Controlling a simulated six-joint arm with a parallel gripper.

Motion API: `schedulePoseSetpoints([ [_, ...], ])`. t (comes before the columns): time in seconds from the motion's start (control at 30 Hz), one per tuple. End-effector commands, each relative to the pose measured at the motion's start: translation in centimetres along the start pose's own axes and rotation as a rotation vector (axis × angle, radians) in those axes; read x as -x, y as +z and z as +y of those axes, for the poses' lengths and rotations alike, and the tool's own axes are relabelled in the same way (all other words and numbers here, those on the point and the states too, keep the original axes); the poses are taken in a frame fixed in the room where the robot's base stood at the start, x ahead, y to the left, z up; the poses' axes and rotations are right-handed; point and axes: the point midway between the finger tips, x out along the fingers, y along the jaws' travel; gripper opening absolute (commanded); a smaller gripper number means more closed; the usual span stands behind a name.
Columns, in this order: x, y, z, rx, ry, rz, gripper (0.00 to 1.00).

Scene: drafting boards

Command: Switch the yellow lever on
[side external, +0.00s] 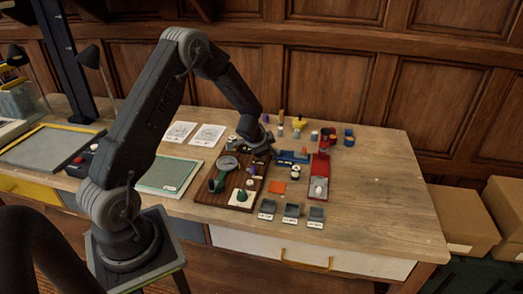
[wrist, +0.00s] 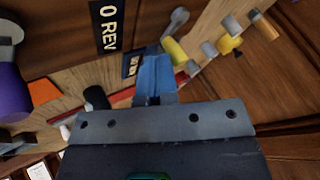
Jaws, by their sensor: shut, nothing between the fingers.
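My gripper (side external: 262,148) is low over the back right part of the dark wooden board (side external: 206,191) in the side view. In the wrist view its fingers (wrist: 156,98) are shut and empty. A yellow cylinder (wrist: 172,50) shows beyond them, close to a grey rod with a rounded end (wrist: 179,18); it may be the yellow lever's grip, but I cannot tell. I cannot make out the lever's position. In the side view my gripper may hide the lever.
The board carries a round dial (side external: 228,163), a green handle (side external: 217,184) and a white plate (side external: 241,199). A blue block (side external: 290,157) and red box (side external: 319,170) stand to its right. Small grey bins (side external: 291,211) are in front. The table's right end is clear.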

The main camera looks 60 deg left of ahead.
Motion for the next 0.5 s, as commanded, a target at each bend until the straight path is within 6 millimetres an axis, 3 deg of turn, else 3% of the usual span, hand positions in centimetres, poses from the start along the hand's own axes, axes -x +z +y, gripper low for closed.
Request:
schedulePoseSetpoints([
  [0.5,-0.9,-1.2,-0.4,0.270,-0.145,-0.147,0.00],
])
